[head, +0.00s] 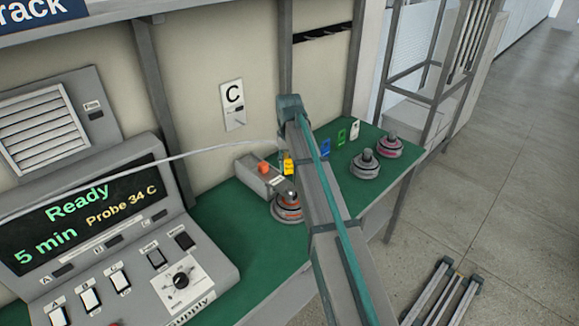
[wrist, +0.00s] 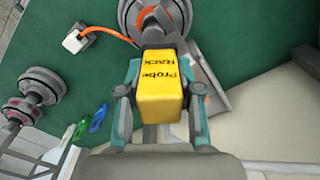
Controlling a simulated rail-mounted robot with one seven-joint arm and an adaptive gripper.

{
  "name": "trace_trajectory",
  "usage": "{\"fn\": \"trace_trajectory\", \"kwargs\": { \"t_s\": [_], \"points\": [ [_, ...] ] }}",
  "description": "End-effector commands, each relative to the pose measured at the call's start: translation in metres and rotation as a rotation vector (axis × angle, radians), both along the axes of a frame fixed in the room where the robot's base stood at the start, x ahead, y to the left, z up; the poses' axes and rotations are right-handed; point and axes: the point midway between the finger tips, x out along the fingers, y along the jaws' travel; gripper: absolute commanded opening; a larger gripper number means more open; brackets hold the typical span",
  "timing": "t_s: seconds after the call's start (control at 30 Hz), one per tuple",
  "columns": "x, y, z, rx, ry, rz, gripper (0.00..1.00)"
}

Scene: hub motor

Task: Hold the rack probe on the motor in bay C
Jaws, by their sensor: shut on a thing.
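The yellow rack probe (wrist: 162,88), lettered "Rack Probe", is held between the two fingers of my gripper (wrist: 162,76) in the wrist view. In the head view a small part of the probe (head: 288,166) shows beside my arm. A grey motor with an orange cable (wrist: 135,18) lies just beyond the probe. In the head view the motor (head: 287,208) stands on the green bench below the "C" sign (head: 232,105), partly hidden by my arm. I cannot tell whether the probe touches the motor. My gripper's fingers are hidden in the head view.
A supply console (head: 95,235) at left reads "Ready", "5 min", "Probe 34 C". A grey box with an orange part (head: 258,176) sits by the motor. Two other motors (head: 364,164) (head: 388,146) and several coloured tags (head: 341,136) stand right. A pale cable crosses from the left.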

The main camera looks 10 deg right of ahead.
Motion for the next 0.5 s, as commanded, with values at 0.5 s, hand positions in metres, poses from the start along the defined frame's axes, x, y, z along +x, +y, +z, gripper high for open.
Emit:
{"fn": "trace_trajectory", "kwargs": {
  "t_s": [0.5],
  "points": [
    [0.000, 0.000, -0.027, 0.000, 0.003, -0.006, 0.00]
  ]
}}
